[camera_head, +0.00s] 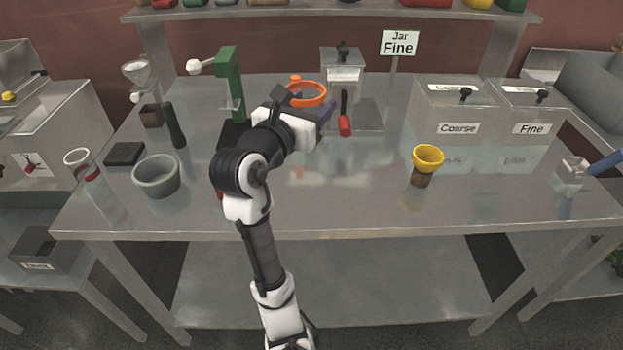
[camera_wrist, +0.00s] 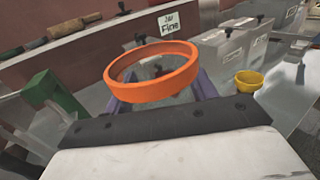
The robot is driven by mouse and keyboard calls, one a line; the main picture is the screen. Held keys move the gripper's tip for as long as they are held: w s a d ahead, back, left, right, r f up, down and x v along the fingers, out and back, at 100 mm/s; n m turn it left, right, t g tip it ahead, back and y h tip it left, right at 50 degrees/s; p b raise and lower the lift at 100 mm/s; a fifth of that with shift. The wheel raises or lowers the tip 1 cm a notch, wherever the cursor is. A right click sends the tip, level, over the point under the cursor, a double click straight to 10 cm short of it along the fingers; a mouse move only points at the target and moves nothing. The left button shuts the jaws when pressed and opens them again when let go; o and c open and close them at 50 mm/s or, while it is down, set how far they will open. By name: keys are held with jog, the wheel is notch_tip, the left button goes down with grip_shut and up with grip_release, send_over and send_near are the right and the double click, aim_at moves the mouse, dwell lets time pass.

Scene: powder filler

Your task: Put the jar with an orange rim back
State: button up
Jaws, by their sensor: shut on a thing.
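The jar with an orange rim (camera_head: 307,94) is held by my gripper (camera_head: 312,112) over the back middle of the table. My arm and gripper hide most of its body in the head view. In the wrist view the orange rim (camera_wrist: 152,72) stands large between the two purple fingers, which are shut on the jar. I cannot tell whether the jar's bottom touches the table.
A green press (camera_head: 230,85) stands left of my gripper. A grey bowl (camera_head: 156,176) and a dark block (camera_head: 125,154) are at the left. A yellow funnel (camera_head: 428,158), Coarse (camera_head: 458,128) and Fine (camera_head: 531,129) bins stand right.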

notch_tip(320, 180, down, 16)
jog(key=shift+f, duration=0.25)
dwell(0.3)
jog(key=shift+f, duration=0.15)
jog(key=o, duration=1.1)
jog(key=shift+c, duration=0.2)
jog(key=b+v, duration=0.2)
jog(key=v, duration=1)
jog(key=shift+b, duration=0.35)
jog(key=shift+r, duration=0.2)
